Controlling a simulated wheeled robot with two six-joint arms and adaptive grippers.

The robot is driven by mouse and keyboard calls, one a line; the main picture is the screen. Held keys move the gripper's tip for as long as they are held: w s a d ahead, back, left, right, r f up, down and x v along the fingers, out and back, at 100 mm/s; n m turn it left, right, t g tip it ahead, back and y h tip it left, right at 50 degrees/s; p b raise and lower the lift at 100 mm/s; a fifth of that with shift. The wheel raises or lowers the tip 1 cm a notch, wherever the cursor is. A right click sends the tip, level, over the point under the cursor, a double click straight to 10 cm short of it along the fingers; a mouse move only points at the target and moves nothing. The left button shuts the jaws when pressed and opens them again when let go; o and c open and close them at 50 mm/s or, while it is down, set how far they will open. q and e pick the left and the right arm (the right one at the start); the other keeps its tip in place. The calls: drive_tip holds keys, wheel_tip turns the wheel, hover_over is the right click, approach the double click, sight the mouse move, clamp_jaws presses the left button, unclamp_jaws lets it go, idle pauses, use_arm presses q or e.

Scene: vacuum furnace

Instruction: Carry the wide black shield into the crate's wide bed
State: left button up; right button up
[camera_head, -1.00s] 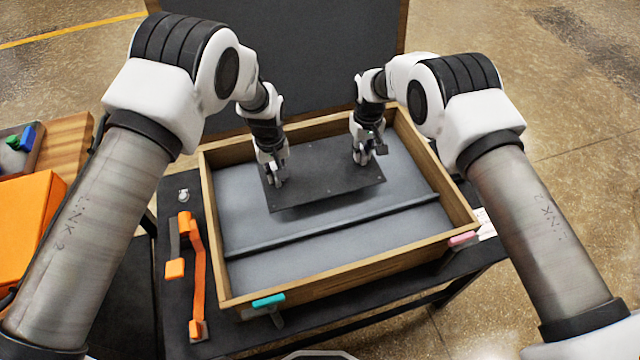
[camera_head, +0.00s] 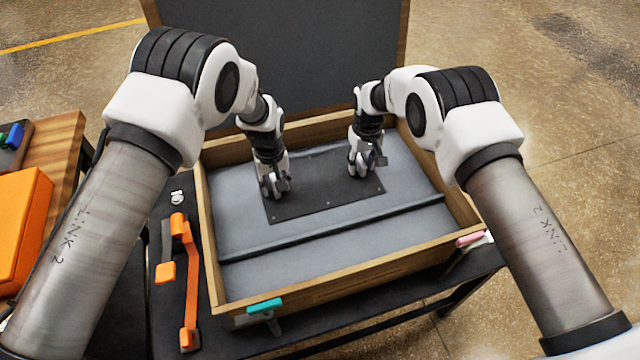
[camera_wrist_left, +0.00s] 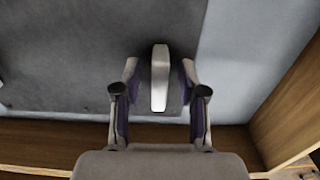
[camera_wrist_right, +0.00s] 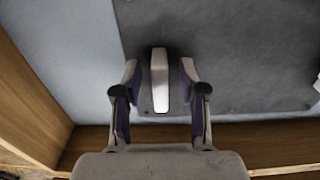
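The wide black shield (camera_head: 320,196) lies flat on the grey floor of the crate's wide bed (camera_head: 232,190), behind the dark divider bar (camera_head: 330,229). The wooden crate (camera_head: 350,272) surrounds it. My left gripper (camera_head: 272,190) is over the shield's left end. In the left wrist view its fingers stand apart on either side of a pale upright grip (camera_wrist_left: 160,76), with gaps visible. My right gripper (camera_head: 365,166) is over the right end. In the right wrist view its fingers are likewise spread around another pale grip (camera_wrist_right: 159,78). Both grippers partly hide the grips in the head view.
The crate's raised lid (camera_head: 280,50) stands behind it. A teal latch (camera_head: 265,305) and a pink latch (camera_head: 470,239) are on the front. An orange strap (camera_head: 187,270) lies left of the crate on the black table. An orange box (camera_head: 18,225) is at far left.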

drive_tip(key=shift+r, duration=0.2)
use_arm(q)
wheel_tip(320, 180, up, 12)
use_arm(e)
wheel_tip(320, 180, up, 12)
drive_tip(key=shift+f, duration=0.2)
idle(0.4)
